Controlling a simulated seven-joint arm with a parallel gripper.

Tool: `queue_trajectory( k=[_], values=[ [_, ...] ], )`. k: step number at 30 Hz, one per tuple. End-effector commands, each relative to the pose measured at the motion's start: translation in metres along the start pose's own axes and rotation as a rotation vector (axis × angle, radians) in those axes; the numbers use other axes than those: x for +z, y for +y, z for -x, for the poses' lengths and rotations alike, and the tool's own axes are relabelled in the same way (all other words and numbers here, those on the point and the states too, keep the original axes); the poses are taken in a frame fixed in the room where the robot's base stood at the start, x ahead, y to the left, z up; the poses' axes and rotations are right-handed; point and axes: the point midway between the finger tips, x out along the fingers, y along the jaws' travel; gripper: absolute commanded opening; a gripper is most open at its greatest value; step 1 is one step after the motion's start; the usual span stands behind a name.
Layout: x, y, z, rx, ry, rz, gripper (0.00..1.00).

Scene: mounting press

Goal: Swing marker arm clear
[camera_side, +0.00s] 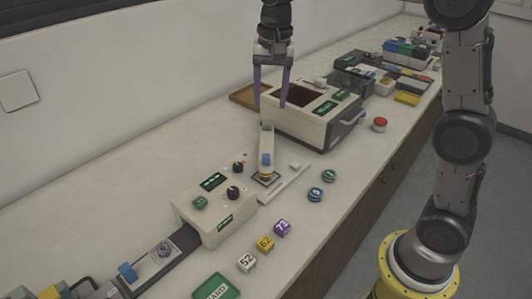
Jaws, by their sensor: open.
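The marker arm (266,140) appears to be the slim cream piece with a blue section and a yellow tip. Its yellow end lies over a small dark-edged square on a pale plate (291,183). My gripper (270,107) points down with its two purple fingers apart and nothing visible between them. In the picture the fingertips are just above the far end of the marker arm. I cannot tell their exact height or whether they touch it.
A cream control box (213,208) with knobs stands just left of the plate. A larger box (312,118) with a dark opening is close behind my gripper. Numbered cubes (265,243), round tokens (315,194) and a red button (380,124) lie toward the bench's front edge.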

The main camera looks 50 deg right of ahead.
Motion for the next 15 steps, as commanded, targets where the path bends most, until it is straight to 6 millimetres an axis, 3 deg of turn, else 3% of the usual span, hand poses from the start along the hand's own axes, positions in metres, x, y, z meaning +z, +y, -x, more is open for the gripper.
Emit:
queue_trajectory(
  k=[3, 11, 15],
  values=[
    [-0.006, -0.008, -0.023, 0.036, -0.029, 0.001, 0.57],
    [-0.006, -0.007, -0.048, 0.06, -0.049, 0.003, 0.57],
    [-0.004, -0.005, -0.072, 0.061, -0.05, 0.003, 0.57]
  ],
)
